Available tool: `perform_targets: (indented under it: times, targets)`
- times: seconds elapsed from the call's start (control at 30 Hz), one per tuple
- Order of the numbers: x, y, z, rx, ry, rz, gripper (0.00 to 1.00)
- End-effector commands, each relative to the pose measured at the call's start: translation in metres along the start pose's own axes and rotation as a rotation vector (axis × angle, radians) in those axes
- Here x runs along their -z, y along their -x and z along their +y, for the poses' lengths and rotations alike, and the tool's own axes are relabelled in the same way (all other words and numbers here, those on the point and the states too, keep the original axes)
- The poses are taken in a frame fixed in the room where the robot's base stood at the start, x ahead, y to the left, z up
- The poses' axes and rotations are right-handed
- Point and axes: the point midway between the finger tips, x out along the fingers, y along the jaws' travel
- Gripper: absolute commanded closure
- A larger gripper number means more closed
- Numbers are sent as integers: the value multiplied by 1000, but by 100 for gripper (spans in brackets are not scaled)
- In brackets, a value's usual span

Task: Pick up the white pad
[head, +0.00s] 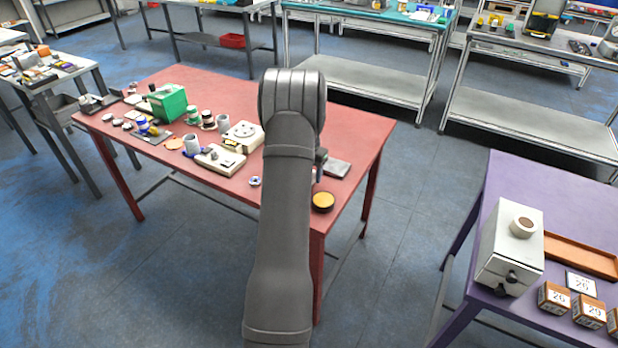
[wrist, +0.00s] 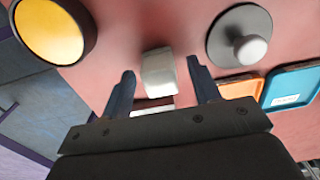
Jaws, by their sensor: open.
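A small white pad (wrist: 158,74) with rounded edges lies on the red table in the wrist view. A thin dark reddish-brown strip shows at its near end. My gripper (wrist: 160,70) is open, with one dark finger to the left and one to the right of the pad. Gaps show between the pad and both fingers, and nothing is held. How high the fingertips are above the table is hard to tell. In the head view my arm hides the white pad and most of the gripper.
A dark round tin with a yellow top (wrist: 50,28) stands left of the pad. A grey disc with a pale knob (wrist: 240,38) is to the right, near an orange tray (wrist: 240,88) and a blue tray (wrist: 292,86). Several items crowd the red table's (head: 245,97) left part.

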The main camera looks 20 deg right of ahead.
Motion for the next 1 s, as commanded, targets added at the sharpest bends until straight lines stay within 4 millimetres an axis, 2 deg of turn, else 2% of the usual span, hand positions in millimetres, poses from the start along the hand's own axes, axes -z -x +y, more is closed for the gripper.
perform_targets:
  times: [0.03,0.2,0.27,0.3,0.67,0.77,0.93,1.0]
  targets:
    - [0,0,0,0,0,0,44]
    - [0,0,0,0,0,0,77]
    - [0,0,0,0,0,0,89]
    - [0,0,0,0,0,0,91]
    - [0,6,0,0,0,1,92]
    - [1,16,0,1,0,3,92]
    - [1,44,0,1,-1,3,92]
    - [-1,52,17,-1,-4,0,92]
